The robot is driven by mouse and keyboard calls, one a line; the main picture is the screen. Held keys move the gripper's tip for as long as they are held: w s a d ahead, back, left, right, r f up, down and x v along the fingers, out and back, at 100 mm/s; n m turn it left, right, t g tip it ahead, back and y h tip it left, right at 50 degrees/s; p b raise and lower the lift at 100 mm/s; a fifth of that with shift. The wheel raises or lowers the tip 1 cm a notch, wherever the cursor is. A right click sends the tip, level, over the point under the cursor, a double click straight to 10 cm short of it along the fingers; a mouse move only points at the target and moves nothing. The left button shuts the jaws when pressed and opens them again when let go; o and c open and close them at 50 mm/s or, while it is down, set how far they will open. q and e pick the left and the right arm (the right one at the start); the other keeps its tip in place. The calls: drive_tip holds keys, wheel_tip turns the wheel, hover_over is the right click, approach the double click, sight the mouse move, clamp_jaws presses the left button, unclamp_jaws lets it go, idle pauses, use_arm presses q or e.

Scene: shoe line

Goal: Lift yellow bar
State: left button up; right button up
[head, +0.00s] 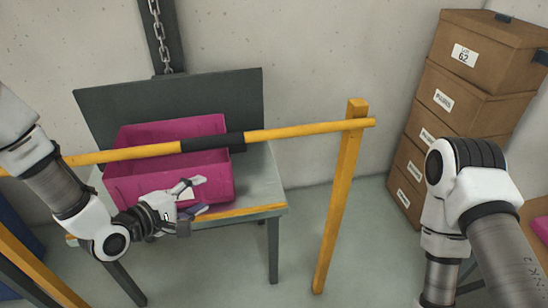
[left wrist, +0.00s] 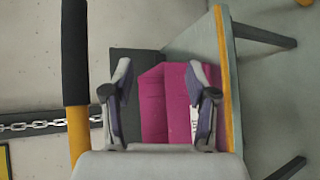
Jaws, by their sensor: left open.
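The yellow bar (head: 295,131) with a black middle sleeve (head: 212,143) runs level across the head view, its right end on a yellow post (head: 339,205). In the left wrist view the bar (left wrist: 78,135) stands along the left side, outside the fingers, with its black sleeve (left wrist: 74,50) above. My left gripper (head: 203,195) is open and empty, below the bar and in front of the pink bin; its spread fingers (left wrist: 160,78) also show in the left wrist view. My right arm is at the right, its gripper out of view.
The pink bin (head: 125,193) sits on a grey table (head: 262,185) with a yellow front edge, behind the bar. Stacked brown boxes (head: 465,105) stand at the right by the wall. A chain (head: 158,35) hangs behind. Floor between table and boxes is mostly clear, apart from the post.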

sight(207, 145)
use_arm(q)
drive_tip(key=r, duration=0.3)
drive_tip(key=w+r+t, duration=0.1)
drive_tip(key=r, duration=0.2)
drive_tip(key=w+r+t, duration=0.1)
drive_tip(key=r, duration=0.2)
drive_tip(key=shift+a+r+h, duration=0.15)
drive_tip(key=shift+a+h, duration=0.1)
drive_tip(key=shift+h, duration=0.05)
drive_tip(key=x, duration=0.7)
drive_tip(key=shift+w+d, duration=0.1)
drive_tip(key=shift+w, duration=0.45)
drive_tip(key=shift+s+r+p, duration=0.1)
drive_tip(key=shift+p, duration=0.25)
clamp_jaws()
